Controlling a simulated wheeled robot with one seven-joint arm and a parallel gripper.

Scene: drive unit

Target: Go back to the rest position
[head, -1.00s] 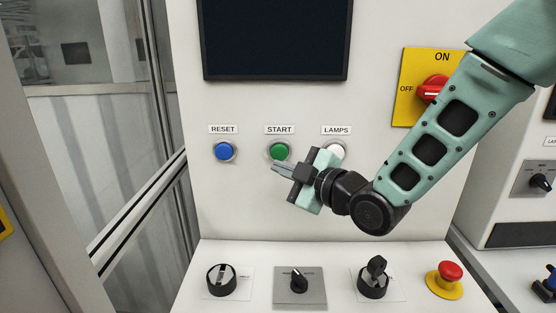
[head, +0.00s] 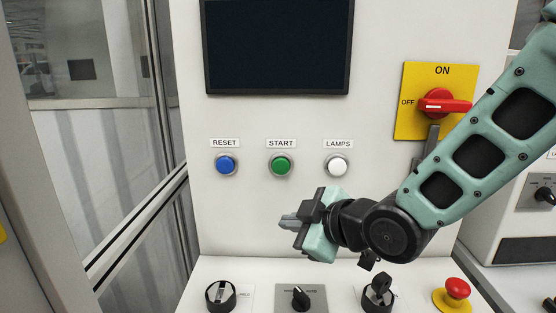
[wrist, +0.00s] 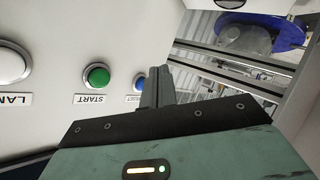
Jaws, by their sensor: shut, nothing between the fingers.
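My gripper (head: 290,221) is shut and empty in the head view. It is in front of the panel, below the green START button (head: 281,164) and the white LAMPS button (head: 338,165), apart from both. In the wrist view my gripper's fingers (wrist: 154,90) are together and point past the green button (wrist: 97,76) and the blue RESET button (wrist: 139,83). The blue button also shows in the head view (head: 226,164). My arm reaches in from the right side.
A dark screen (head: 278,45) is above the buttons. A red rotary switch (head: 445,103) on a yellow plate is at the right, near my arm. Below stand a black knob (head: 221,295), a selector (head: 300,298), a key switch (head: 378,292) and a red emergency stop (head: 457,288).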

